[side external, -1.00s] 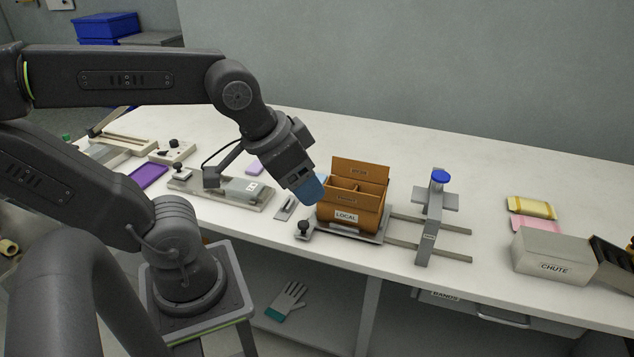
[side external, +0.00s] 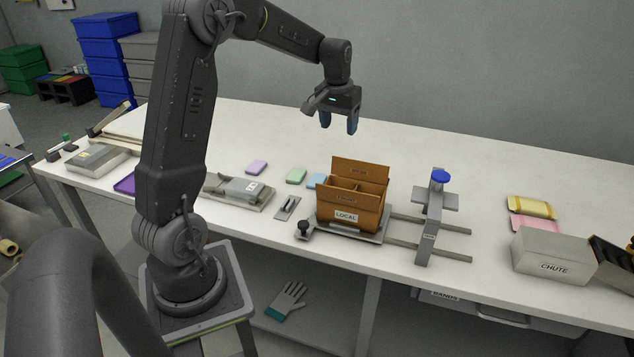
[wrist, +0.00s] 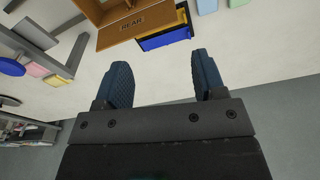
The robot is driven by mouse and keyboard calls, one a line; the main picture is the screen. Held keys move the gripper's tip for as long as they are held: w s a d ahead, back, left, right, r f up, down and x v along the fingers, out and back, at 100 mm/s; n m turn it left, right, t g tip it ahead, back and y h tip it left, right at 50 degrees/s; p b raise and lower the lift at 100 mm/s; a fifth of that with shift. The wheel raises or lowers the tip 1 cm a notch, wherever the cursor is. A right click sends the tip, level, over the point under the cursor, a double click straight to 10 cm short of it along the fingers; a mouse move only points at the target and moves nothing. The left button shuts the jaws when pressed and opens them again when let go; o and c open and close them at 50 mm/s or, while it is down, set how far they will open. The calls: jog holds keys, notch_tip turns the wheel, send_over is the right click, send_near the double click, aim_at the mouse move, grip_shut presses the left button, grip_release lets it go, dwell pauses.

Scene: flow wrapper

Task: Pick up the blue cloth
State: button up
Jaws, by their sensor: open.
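A flat light-blue piece (side external: 317,180), which looks like the blue cloth, lies on the white table just left of the brown box (side external: 347,226). In the wrist view, a light-blue piece (wrist: 207,6) shows cut off at the top edge. My gripper (side external: 338,124) hangs high above the table, beyond the box and clearly apart from the light-blue piece. Its dark-blue fingers point down, open, and nothing shows between them in the wrist view (wrist: 160,65).
A green piece (side external: 296,175) and a lilac piece (side external: 256,167) lie left of the light-blue one. A blue-and-yellow object (wrist: 165,38) sits behind the box. A grey stand with a blue knob (side external: 440,176) is to its right. The table's back strip is clear.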

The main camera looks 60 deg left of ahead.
jog(key=n+g, duration=0.1)
jog(key=n, duration=0.1)
send_over(317, 179)
notch_tip(317, 179, down, 10)
jog(key=shift+h, duration=0.4)
notch_tip(317, 179, down, 8)
jog(key=shift+r, duration=0.15)
jog(key=shift+f, duration=2.9)
jog(key=shift+c, duration=0.2)
jog(key=c, duration=0.6)
jog(key=shift+c, duration=0.2)
jog(key=shift+r, duration=0.15)
